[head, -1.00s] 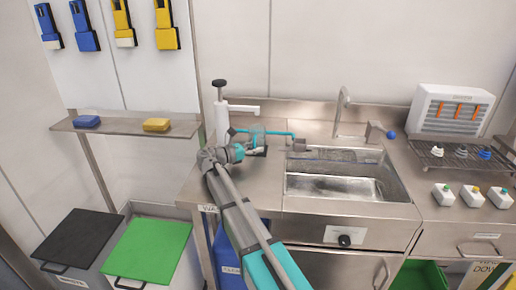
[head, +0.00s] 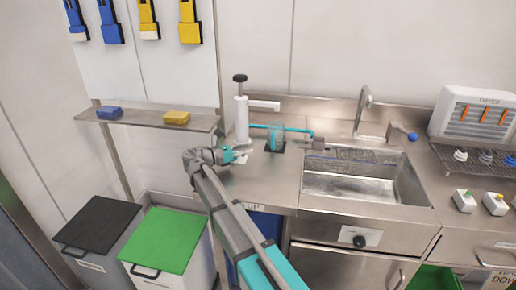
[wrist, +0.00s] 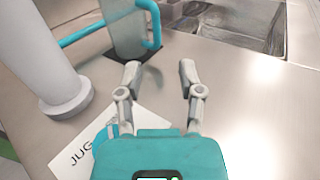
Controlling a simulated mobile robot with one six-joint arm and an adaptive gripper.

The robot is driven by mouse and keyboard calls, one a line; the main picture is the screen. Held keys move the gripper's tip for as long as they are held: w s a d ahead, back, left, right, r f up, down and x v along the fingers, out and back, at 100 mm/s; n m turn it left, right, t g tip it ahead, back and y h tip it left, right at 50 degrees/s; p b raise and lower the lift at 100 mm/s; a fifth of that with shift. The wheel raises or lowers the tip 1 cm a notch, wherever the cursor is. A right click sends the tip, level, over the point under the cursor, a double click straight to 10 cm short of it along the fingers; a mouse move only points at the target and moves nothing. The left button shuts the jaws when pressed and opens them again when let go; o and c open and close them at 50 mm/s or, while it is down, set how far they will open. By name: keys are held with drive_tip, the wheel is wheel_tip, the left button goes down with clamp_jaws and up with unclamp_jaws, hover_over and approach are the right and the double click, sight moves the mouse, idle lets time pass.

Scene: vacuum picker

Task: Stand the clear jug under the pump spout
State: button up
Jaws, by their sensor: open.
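The clear jug (head: 277,137) stands upright on a small dark pad (head: 267,149) on the steel counter. In the head view it is below the end of the white pump spout (head: 264,105). The jug (wrist: 124,28) also shows in the wrist view, its top cut off by the frame. The white pump (head: 242,122), with a black knob, stands left of the jug. My gripper (head: 246,156) is just left of the jug and in front of the pump. In the wrist view my gripper (wrist: 160,76) is open and empty, its fingertips apart from the jug.
A white card marked JUG (wrist: 100,140) lies on the counter near my gripper. A teal bar (head: 298,131) runs beside the jug. The sink (head: 360,180) is to the right. A shelf with sponges (head: 150,124) and two bins (head: 160,240) are at left.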

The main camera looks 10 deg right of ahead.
drive_tip(key=shift+s+a, duration=0.15)
drive_tip(key=shift+a, duration=0.25)
idle(0.3)
drive_tip(key=shift+r, duration=0.1)
